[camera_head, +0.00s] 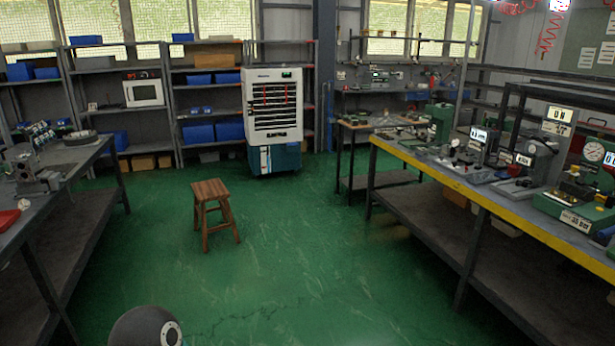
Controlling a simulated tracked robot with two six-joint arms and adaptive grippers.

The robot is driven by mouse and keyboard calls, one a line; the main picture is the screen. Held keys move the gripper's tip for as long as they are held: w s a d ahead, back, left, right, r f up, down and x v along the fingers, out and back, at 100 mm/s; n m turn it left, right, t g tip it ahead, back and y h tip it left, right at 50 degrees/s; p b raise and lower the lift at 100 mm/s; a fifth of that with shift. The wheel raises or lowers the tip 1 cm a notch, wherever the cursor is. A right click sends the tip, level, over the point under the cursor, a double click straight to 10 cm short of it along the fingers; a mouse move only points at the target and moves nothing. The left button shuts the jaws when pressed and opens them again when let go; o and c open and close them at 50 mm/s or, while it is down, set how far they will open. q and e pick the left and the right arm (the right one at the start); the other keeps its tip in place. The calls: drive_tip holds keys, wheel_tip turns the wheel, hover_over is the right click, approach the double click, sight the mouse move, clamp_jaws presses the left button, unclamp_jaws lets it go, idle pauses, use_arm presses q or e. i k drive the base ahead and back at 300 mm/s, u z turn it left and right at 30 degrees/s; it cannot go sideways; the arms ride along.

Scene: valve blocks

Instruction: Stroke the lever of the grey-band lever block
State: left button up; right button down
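The right bench (523,224) has a yellow front edge and carries several small devices. One has a green base (560,207) with a label that seems to read 35 bar. A round gauge (593,152) stands behind it. Other units there have lit displays, such as a display unit (480,136) and a display reading about 0 N (557,118). They are too small and far off to tell which is the grey-band lever block, and no lever can be made out for certain. Neither of my grippers is in view.
A wooden stool (211,190) stands on the open green floor (290,250) between the benches. The left bench (90,152) holds metal parts and a red item (9,219). A white cooler (273,105) and shelves (97,65) line the back. A small table (372,125) stands behind.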

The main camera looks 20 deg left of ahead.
sight(29, 132)
drive_tip(key=u, duration=0.25)
drive_tip(key=i, duration=1.45)
drive_tip(key=u, duration=0.5)
drive_tip(key=i, duration=1.4)
drive_tip(key=u, duration=0.6)
drive_tip(key=i, duration=1.4)
drive_tip(key=u, duration=1)
drive_tip(key=i, duration=1.2)
drive_tip(key=u, duration=1.25)
drive_tip(key=i, duration=0.65)
drive_tip(key=u, duration=0.3)
drive_tip(key=k, duration=0.85)
drive_tip(key=u, duration=0.15)
